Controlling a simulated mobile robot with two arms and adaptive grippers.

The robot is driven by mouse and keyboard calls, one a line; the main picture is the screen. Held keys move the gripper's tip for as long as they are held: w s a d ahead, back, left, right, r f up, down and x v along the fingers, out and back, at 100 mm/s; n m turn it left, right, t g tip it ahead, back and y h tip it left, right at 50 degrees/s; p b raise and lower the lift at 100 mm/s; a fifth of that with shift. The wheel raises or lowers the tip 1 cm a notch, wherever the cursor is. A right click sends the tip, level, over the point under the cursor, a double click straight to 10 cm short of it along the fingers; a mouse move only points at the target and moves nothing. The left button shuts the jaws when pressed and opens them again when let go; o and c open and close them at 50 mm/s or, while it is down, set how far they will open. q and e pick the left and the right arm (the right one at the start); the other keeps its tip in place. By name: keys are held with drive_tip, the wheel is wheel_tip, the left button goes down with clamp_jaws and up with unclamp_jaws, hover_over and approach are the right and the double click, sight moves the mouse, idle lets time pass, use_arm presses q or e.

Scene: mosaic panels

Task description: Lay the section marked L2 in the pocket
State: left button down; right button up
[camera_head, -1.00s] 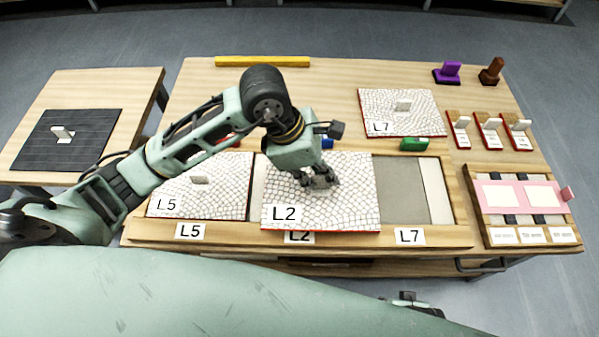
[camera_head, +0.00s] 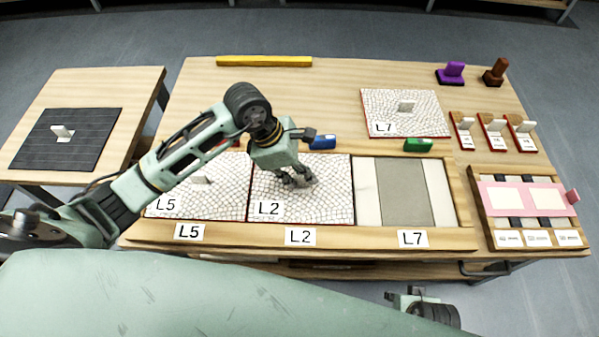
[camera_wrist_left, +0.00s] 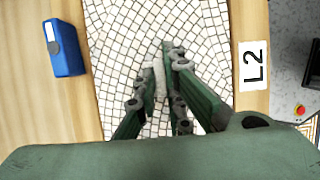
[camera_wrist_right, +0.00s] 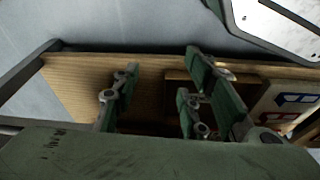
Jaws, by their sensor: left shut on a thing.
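The section marked L2 (camera_head: 320,208), a white mosaic panel with a grey handle, lies in the middle pocket of the long tray, behind the L2 label (camera_head: 300,237). It looks level with the L5 panel (camera_head: 215,212) on its left. My left gripper (camera_head: 300,182) is shut on its handle (camera_wrist_left: 160,78); the mosaic fills the space between the wooden rails in the left wrist view. My right gripper (camera_wrist_right: 155,100) is open and empty, low by the table's front edge; only part of it shows in the head view.
The L7 pocket (camera_head: 405,190) to the right is empty, with a grey floor. The L7 panel (camera_head: 425,112) lies behind it. Blue (camera_head: 323,142) and green (camera_head: 417,145) blocks stand at the tray's back edge. A pink frame (camera_head: 505,197) is at the right.

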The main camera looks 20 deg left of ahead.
use_arm(q)
drive_tip(key=shift+r, duration=0.1)
drive_tip(key=c, duration=1.8)
unclamp_jaws()
drive_tip(key=shift+c, duration=0.2)
drive_tip(key=p+v, duration=0.1)
drive_tip(key=v, duration=1.1)
use_arm(e)
drive_tip(key=f, duration=0.1)
drive_tip(key=s+f, duration=0.1)
drive_tip(key=f, duration=0.1)
drive_tip(key=s+f, duration=0.1)
drive_tip(key=f, duration=0.1)
drive_tip(key=shift+d, duration=0.1)
use_arm(q)
drive_tip(key=shift+s, duration=0.1)
use_arm(e)
drive_tip(key=shift+r, duration=0.1)
